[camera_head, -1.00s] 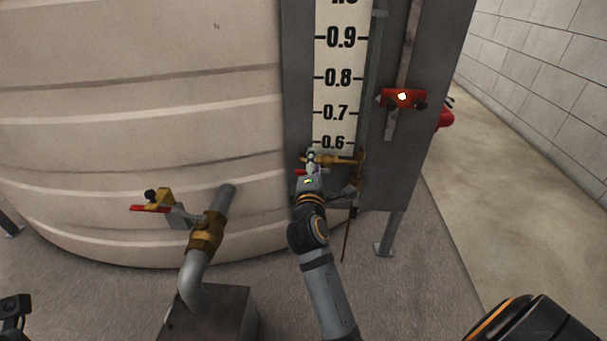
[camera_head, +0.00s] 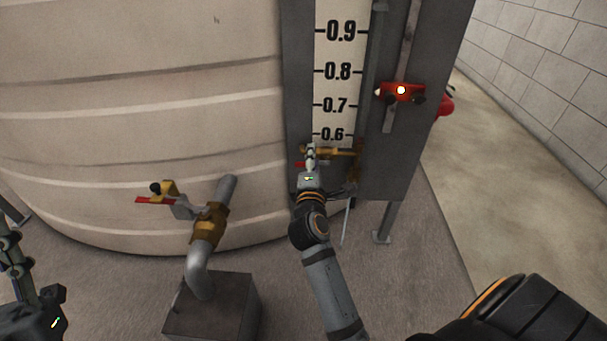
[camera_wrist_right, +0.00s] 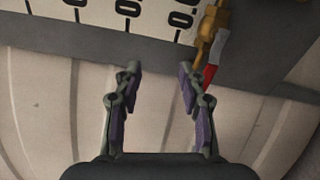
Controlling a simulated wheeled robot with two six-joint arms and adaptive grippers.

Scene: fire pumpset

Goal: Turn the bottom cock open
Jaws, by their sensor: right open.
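The bottom cock (camera_head: 343,151) is a brass fitting at the foot of the white level scale, just below the 0.6 mark. Its red lever (camera_head: 300,164) shows just left of my right gripper (camera_head: 310,152), which partly covers the cock. In the right wrist view the brass cock (camera_wrist_right: 207,28) and its red-tipped lever (camera_wrist_right: 211,72) lie at the upper right, beside the right fingertip. My right gripper (camera_wrist_right: 157,76) is open with nothing between its fingers. My left gripper (camera_head: 12,248) is at the left edge, partly cut off; its opening is unclear.
A large beige tank (camera_head: 140,90) fills the left. A pipe with a brass valve (camera_head: 208,224) and red handle rises from a grey block (camera_head: 212,305). A red device (camera_head: 401,92) sits on the grey panel (camera_head: 390,165). Open floor (camera_head: 500,215) lies to the right.

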